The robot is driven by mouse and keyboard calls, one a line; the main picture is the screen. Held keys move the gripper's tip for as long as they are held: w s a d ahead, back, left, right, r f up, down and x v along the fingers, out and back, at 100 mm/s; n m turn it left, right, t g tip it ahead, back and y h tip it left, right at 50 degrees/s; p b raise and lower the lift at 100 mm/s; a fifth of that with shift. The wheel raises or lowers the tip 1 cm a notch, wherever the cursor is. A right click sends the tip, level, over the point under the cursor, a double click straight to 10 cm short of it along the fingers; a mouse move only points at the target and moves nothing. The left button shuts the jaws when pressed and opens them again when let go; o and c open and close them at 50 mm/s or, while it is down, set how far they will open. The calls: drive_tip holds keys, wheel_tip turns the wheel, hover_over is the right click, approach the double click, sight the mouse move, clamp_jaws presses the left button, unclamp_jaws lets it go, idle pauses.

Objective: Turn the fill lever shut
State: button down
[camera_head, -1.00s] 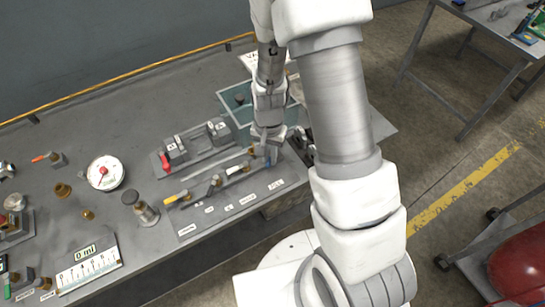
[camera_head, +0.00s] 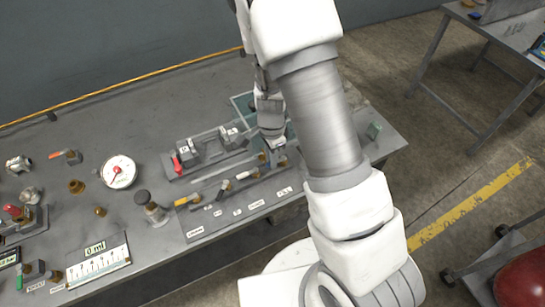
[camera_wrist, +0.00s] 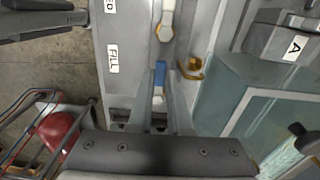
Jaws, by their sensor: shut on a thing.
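The fill lever has a blue handle (camera_wrist: 160,74), seen in the wrist view beside the label FILL (camera_wrist: 112,58). My gripper (camera_wrist: 161,88) is shut on this handle, with one finger on each side of it. The handle runs roughly in line with the neighbouring white-handled lever (camera_wrist: 166,18). In the head view my gripper (camera_head: 272,143) is low over the right end of the lever row, and my arm stands just right of it. The blue handle is mostly hidden there; the FILL label (camera_head: 284,191) shows in front.
A yellow-handled lever (camera_head: 187,200) stands at the row's left end. Behind the row is a block with a red lever (camera_head: 176,164). A round gauge (camera_head: 118,172) and a "0 ml" display (camera_head: 95,247) stand farther left. A brass hook-shaped part (camera_wrist: 190,69) is close to my right finger.

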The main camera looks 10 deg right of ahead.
drive_tip(key=shift+w, duration=0.1)
idle(0.3)
drive_tip(key=c, duration=0.8)
unclamp_jaws()
drive_tip(key=shift+c, duration=0.2)
